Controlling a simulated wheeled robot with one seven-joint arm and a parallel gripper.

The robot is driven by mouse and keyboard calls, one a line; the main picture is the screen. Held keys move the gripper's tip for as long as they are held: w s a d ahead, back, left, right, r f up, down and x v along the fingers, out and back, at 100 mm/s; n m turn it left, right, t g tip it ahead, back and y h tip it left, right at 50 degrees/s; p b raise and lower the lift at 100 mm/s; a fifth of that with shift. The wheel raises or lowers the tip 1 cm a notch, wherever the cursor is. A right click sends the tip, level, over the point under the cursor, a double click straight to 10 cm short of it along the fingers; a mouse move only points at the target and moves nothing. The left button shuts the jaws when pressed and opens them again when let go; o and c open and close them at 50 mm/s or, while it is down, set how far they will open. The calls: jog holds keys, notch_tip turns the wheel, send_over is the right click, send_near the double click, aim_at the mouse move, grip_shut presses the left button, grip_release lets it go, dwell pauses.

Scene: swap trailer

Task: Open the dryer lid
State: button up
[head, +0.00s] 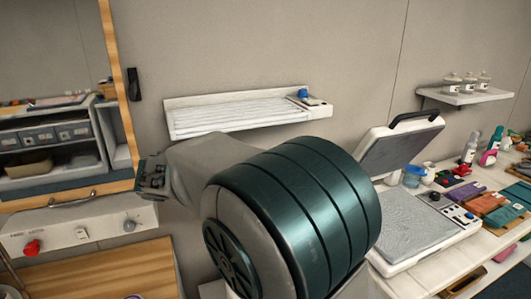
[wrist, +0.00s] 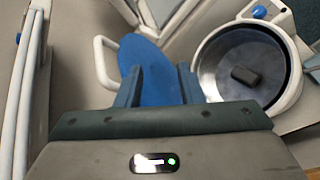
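In the wrist view, a round drum with a white rim (wrist: 291,88) and grey metal inside stands open at the right, with a small dark block (wrist: 245,75) in it. This looks like the dryer. A blue disc (wrist: 155,58), which looks like its lid, stands swung aside left of the drum, with a white loop handle (wrist: 101,62) at its left. My gripper (wrist: 158,84) is open, its fingers apart in front of the disc. The handle is outside them, to the left. I cannot tell whether a finger touches the disc. The head view does not show the dryer; my arm covers its middle.
In the head view, a heat press (head: 410,225) stands open on the right-hand bench, with cloths and bottles beyond. A white wall tray (head: 245,112) hangs behind my arm. A wooden counter (head: 100,272) is at lower left. A white upright edge (wrist: 22,90) is left in the wrist view.

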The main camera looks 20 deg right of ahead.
jog(key=w+a+r+n+t+h, duration=0.1)
jog(key=w+a+r+t+h, duration=0.1)
jog(key=w+a+r+h, duration=0.3)
jog(key=d+f+p, duration=0.1)
jog(key=d, duration=0.3)
jog(key=w+d+y+p, duration=0.1)
jog(key=d, duration=0.4)
jog(key=w+d+f+y+p, duration=0.1)
jog(key=d, duration=0.4)
jog(key=shift+f, duration=0.3)
